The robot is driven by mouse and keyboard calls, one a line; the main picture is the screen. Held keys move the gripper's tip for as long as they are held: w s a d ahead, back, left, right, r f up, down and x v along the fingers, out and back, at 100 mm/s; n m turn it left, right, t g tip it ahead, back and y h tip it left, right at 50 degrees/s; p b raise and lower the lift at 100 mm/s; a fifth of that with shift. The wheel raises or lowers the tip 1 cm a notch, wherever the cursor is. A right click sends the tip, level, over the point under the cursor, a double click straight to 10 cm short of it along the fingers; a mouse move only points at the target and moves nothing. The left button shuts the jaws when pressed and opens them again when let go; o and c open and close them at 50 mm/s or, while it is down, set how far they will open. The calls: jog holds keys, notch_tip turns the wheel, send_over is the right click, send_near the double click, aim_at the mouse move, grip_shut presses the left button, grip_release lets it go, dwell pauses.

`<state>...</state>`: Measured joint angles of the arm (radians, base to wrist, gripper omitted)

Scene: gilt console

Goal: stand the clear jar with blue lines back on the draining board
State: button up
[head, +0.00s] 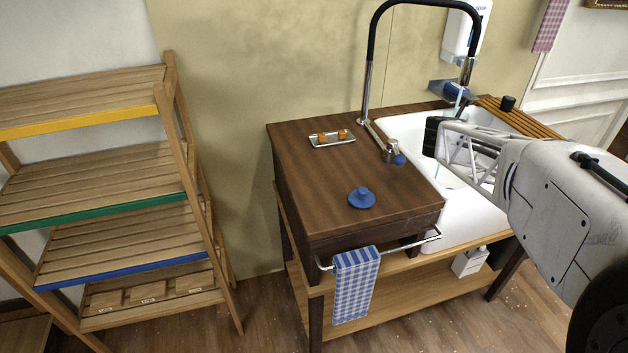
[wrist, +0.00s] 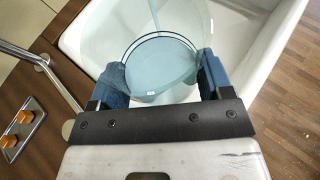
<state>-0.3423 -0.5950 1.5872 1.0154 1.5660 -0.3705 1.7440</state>
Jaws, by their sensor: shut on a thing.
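My gripper (wrist: 161,72) is shut on the clear jar (wrist: 160,50), its blue-padded fingers on either side of the jar in the wrist view. A thin dark line runs around the jar, and its inside looks pale blue. The jar is over the white sink basin (wrist: 232,22). In the head view my gripper (head: 437,137) is above the sink's near-left part, and I cannot clearly make out the jar there.
A soap dispenser (head: 466,30) hangs above. The wooden top holds a blue knobbed lid (head: 362,198) and a small tray (head: 318,141).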

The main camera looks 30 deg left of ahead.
jog(key=s+a+m+h, duration=0.1)
jog(key=s+a, duration=0.4)
jog(key=a, duration=0.5)
jog(key=s+a, duration=0.4)
jog(key=a, duration=0.6)
jog(key=m+g+h, duration=0.1)
jog(key=m+h, duration=0.3)
send_over(310, 182)
jog(key=f, duration=0.1)
jog(key=shift+w, duration=0.1)
jog(key=shift+f, duration=2)
jog(key=shift+f, duration=0.1)
jog(key=shift+f, duration=1.9)
jog(key=shift+f, duration=0.2)
jog(key=o, duration=1.2)
jog(key=shift+c, duration=0.2)
